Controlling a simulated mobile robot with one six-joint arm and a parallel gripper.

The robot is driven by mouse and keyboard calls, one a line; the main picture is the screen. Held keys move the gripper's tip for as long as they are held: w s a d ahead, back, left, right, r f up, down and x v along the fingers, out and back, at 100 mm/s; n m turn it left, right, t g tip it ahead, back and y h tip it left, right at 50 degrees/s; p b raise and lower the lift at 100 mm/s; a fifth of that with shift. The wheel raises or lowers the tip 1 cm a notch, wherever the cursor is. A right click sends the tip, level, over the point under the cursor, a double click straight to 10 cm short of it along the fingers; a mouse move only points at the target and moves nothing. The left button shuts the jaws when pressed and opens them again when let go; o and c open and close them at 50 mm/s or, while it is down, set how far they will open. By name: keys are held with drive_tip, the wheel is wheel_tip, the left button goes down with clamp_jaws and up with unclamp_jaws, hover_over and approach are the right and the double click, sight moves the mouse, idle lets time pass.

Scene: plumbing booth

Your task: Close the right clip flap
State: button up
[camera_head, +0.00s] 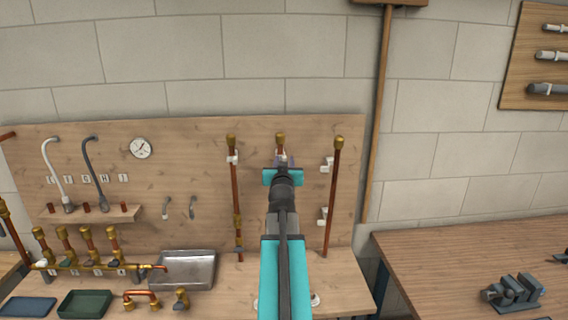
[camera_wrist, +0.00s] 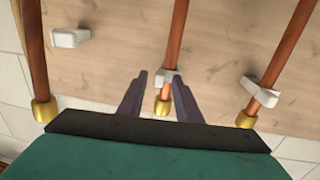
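Three vertical copper pipes with brass ends stand at the wooden board. In the head view the right pipe (camera_head: 332,190) has a white upper clip (camera_head: 327,165) and a lower clip (camera_head: 322,214) at its left side. In the wrist view the upper clip (camera_wrist: 68,38) sits beside the left-hand pipe (camera_wrist: 35,62), not visibly across it. My gripper (camera_head: 281,162) is before the middle pipe (camera_head: 280,140). In the wrist view its purple fingers (camera_wrist: 160,80) are apart, either side of the middle pipe (camera_wrist: 174,45) and its white clip (camera_wrist: 164,76). Contact and flap position there are unclear.
A left pipe (camera_head: 234,200) with a white clip (camera_head: 232,158) stands left of my arm. A metal sink (camera_head: 186,270), taps and trays are on the bench at left. A wooden pole (camera_head: 377,120) and a workbench (camera_head: 440,255) with a vise (camera_head: 513,292) are at right.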

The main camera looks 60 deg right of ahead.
drive_tip(key=shift+a, duration=0.15)
drive_tip(key=b+v, duration=0.3)
drive_tip(key=v, duration=0.2)
drive_tip(key=shift+s+a+f+b, duration=0.15)
drive_tip(key=shift+s+a+b, duration=0.05)
drive_tip(key=shift+b, duration=0.2)
drive_tip(key=shift+b, duration=0.3)
drive_tip(key=b+v, duration=0.2)
drive_tip(key=b, duration=0.5)
drive_tip(key=shift+s+a+b, duration=0.1)
drive_tip(key=shift+a+b, duration=0.1)
drive_tip(key=shift+b, duration=0.1)
drive_tip(key=shift+b+v, duration=2.7)
drive_tip(key=shift+b, duration=1.5)
drive_tip(key=shift+s, duration=0.1)
